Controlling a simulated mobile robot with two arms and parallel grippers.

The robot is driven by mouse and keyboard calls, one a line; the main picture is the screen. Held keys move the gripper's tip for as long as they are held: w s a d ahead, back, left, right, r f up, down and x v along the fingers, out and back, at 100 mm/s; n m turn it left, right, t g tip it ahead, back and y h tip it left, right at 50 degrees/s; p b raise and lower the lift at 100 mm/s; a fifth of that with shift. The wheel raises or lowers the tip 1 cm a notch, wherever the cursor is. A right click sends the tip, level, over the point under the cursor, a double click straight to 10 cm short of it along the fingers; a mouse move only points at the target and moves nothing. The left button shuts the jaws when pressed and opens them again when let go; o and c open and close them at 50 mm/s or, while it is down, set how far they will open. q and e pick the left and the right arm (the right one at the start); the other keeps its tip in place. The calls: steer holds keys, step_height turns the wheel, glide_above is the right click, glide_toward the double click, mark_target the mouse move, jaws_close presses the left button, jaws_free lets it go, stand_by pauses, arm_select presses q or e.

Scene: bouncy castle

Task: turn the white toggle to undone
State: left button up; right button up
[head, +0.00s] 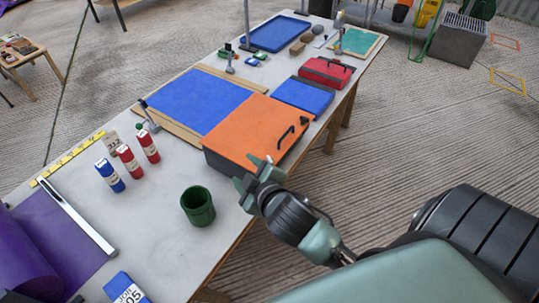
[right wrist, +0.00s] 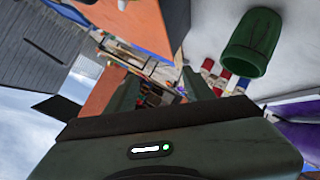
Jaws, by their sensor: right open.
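I cannot make out a white toggle for certain in either view. Small upright fixtures with knobs or levers stand on the long grey table (head: 165,190): one (head: 148,117) by the near blue panel, one (head: 230,62) farther back, and one (head: 338,22) near the far end. They are too small to tell their state. My right gripper (head: 256,174) is open and empty, at the near right edge of the orange-lidded box (head: 245,128). Its fingers (right wrist: 165,92) also show in the right wrist view with nothing between them. My left gripper is not in view.
A green cup (head: 198,206) stands left of my right gripper. Red and blue bottles (head: 128,161), a purple roll (head: 28,252) and a yellow strip (head: 70,157) lie toward the near left. A blue box (head: 303,96) and red case (head: 326,72) stand beyond the orange lid.

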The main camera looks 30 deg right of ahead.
steer(key=w+a+r+n+t+y, duration=0.3)
steer(key=w+a+r+n, duration=0.15)
steer(key=r, duration=0.25)
steer(key=w+a+r+n+t+y, duration=0.3)
steer(key=r+n+t, duration=0.1)
steer(key=r+n, duration=0.25)
steer(key=s+a+r+n+g+y, duration=0.1)
steer(key=a+r+n+g+y, duration=0.15)
steer(key=a+n+y, duration=0.5)
steer(key=a+r+n+g+y, duration=0.2)
steer(key=a+n+g+y, duration=0.15)
steer(key=n, duration=0.65)
steer(key=n+g+h, duration=1.4)
steer(key=n+h, duration=0.1)
steer(key=n, duration=0.2)
glide_above(270, 158)
step_height(270, 158, down, 18)
steer(key=shift+a+r, duration=0.15)
steer(key=shift+r, duration=0.1)
steer(key=shift+f+h, duration=0.2)
steer(key=shift+h, duration=0.1)
step_height(270, 158, down, 6)
steer(key=shift+f+p, duration=0.1)
steer(key=shift+p, duration=1.05)
steer(key=shift+f, duration=0.55)
